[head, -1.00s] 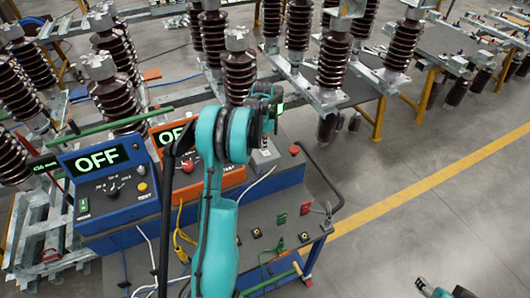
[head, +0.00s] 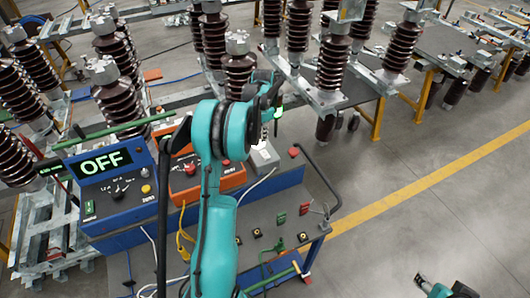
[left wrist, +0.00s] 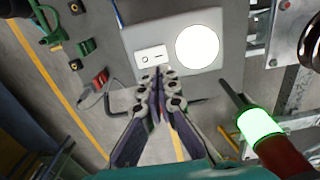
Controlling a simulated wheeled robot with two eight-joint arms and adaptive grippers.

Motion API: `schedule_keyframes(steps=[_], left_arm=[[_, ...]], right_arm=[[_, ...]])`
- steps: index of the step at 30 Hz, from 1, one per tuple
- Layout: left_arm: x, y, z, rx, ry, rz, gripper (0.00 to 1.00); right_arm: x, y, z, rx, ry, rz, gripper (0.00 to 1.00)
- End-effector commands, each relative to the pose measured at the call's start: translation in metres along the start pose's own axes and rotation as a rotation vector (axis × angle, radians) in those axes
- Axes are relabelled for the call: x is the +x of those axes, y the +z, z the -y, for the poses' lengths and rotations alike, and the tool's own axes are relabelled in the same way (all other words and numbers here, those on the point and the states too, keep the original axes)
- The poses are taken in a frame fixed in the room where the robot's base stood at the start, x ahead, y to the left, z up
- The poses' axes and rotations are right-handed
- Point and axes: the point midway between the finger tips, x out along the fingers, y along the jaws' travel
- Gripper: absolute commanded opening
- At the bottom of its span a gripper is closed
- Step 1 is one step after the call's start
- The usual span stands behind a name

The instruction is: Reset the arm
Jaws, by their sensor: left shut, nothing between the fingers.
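My left arm, teal and black, rises through the middle of the head view and bends over the workbench. My left gripper (left wrist: 158,80) is shut and empty in the left wrist view, its fingertips together just in front of a grey box (left wrist: 213,78) with a white rocker switch (left wrist: 151,56) and a bright white disc (left wrist: 199,46). I cannot tell whether the tips touch the box. In the head view the left gripper (head: 266,132) is small and partly hidden by the arm. A teal and dark part of my right arm shows at the lower right edge; its jaws are not clear.
A blue box (head: 105,187) reading OFF and an orange box (head: 228,177) stand on the grey bench (head: 255,220), with cables and small switches. A black handle bar (head: 325,185) rises at its right. Brown insulators (head: 333,62) stand behind. The floor at right (head: 430,190) is open.

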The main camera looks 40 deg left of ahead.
Motion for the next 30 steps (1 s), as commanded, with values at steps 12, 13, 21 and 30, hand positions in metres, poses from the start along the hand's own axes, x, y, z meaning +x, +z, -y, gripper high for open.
schedule_keyframes(steps=[12,13,21,30], left_arm=[[-0.001,0.000,0.000,0.000,0.000,0.000,0.00],[-0.001,0.000,0.000,0.000,0.000,0.000,0.00],[-0.009,-0.009,-0.024,-0.022,-0.028,-0.021,0.00],[-0.029,-0.021,-0.141,-0.155,-0.142,-0.158,0.00]], right_arm=[[0.000,0.000,0.000,0.000,0.000,0.000,0.48],[0.000,0.000,0.000,0.000,0.000,0.000,0.48],[0.013,0.009,0.000,0.000,0.000,0.000,0.48],[0.062,0.044,0.000,0.000,0.000,0.000,0.48]])
